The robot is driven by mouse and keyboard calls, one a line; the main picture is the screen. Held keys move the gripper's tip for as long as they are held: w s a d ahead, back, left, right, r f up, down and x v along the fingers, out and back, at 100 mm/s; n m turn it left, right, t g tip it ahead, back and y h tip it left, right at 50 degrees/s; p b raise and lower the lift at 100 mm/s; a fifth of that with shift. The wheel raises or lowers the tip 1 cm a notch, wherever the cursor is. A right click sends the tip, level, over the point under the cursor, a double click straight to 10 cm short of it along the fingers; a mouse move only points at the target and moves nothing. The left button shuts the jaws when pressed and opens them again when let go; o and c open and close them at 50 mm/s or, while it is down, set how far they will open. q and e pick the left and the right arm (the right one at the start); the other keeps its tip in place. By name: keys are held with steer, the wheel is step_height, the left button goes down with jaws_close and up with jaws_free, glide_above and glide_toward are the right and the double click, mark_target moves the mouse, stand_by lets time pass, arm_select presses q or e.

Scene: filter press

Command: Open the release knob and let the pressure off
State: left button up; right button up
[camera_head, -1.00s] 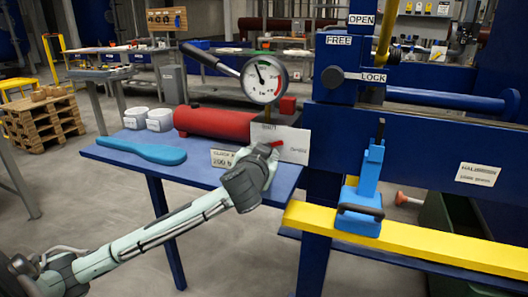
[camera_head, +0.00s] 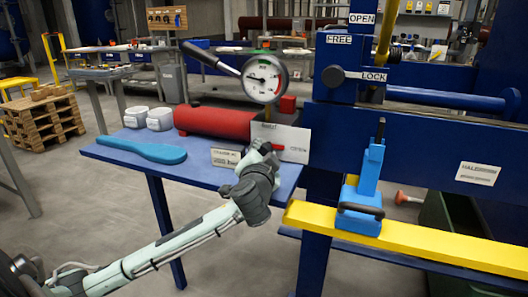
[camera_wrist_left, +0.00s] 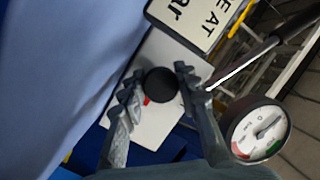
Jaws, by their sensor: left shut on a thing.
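The release knob (camera_wrist_left: 162,84) shows in the left wrist view as a round black cap with a bit of red beside it, in front of a white plate. My left gripper (camera_head: 264,148) is at the front of the white plate (camera_head: 293,146) on the blue bench; its fingers (camera_wrist_left: 157,80) are shut on the knob, one on each side. In the head view the hand hides the knob. The pressure gauge (camera_head: 265,79) stands above, its needle pointing left; it also shows in the left wrist view (camera_wrist_left: 258,132). My right gripper is not in view.
A red cylinder (camera_head: 215,122) lies behind the hand, with a pump lever (camera_head: 210,60) above. A small label (camera_head: 226,158) stands left of the hand. The blue press frame (camera_head: 330,130) and yellow beam (camera_head: 420,243) are close on the right.

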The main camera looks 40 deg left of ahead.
arm_select(q)
steer(key=o, duration=0.9)
steer(key=v, duration=1.2)
steer(key=shift+a, duration=0.1)
steer(key=shift+s, duration=0.1)
